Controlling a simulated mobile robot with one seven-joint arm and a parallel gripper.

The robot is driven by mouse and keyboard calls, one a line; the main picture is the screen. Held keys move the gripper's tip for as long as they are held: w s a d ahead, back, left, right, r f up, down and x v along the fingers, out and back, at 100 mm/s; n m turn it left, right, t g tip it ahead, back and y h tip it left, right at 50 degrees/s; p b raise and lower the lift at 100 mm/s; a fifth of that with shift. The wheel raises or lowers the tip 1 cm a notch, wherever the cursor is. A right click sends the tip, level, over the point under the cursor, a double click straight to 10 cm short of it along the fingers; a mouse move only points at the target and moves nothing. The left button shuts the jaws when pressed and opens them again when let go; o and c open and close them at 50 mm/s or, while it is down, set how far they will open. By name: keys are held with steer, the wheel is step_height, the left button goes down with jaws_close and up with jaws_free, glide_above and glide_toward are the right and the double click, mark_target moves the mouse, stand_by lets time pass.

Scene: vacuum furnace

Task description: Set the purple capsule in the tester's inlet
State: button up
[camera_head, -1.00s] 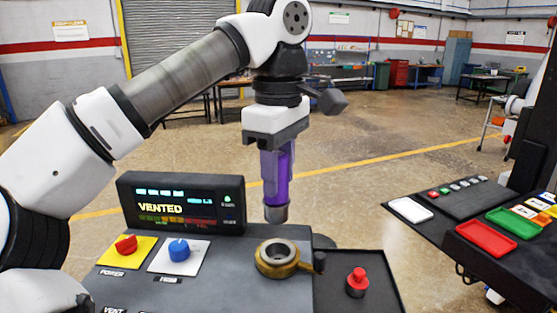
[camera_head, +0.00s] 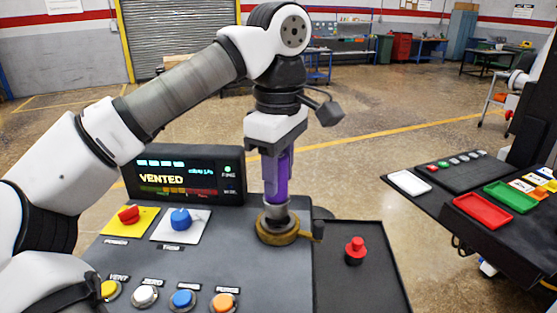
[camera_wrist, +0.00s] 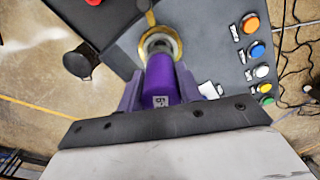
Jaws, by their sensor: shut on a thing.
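The purple capsule (camera_head: 276,190) is held upright in my gripper (camera_head: 277,165), which is shut on it. The capsule's grey lower end is at the brass ring of the tester's inlet (camera_head: 278,236) and covers its opening. In the wrist view the capsule (camera_wrist: 160,80) runs from my gripper (camera_wrist: 160,95) to the brass inlet ring (camera_wrist: 172,38). How deep the lower end sits in the inlet cannot be told. The tester (camera_head: 225,275) has a display (camera_head: 183,176) reading VENTED.
On the tester are a red knob (camera_head: 128,214), a blue knob (camera_head: 180,219) and several coloured buttons along the front. A red-topped plug (camera_head: 354,251) stands on the black tray (camera_head: 375,285) at right. A dark side table (camera_head: 470,180) carries red and green trays.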

steer(key=shift+f+b, duration=0.45)
steer(key=shift+f, duration=1.35)
steer(key=shift+f, duration=0.2)
steer(key=o, duration=1.2)
steer(key=shift+o, duration=0.2)
step_height(320, 180, up, 8)
steer(key=shift+f+b, duration=0.25)
steer(key=shift+b, duration=0.35)
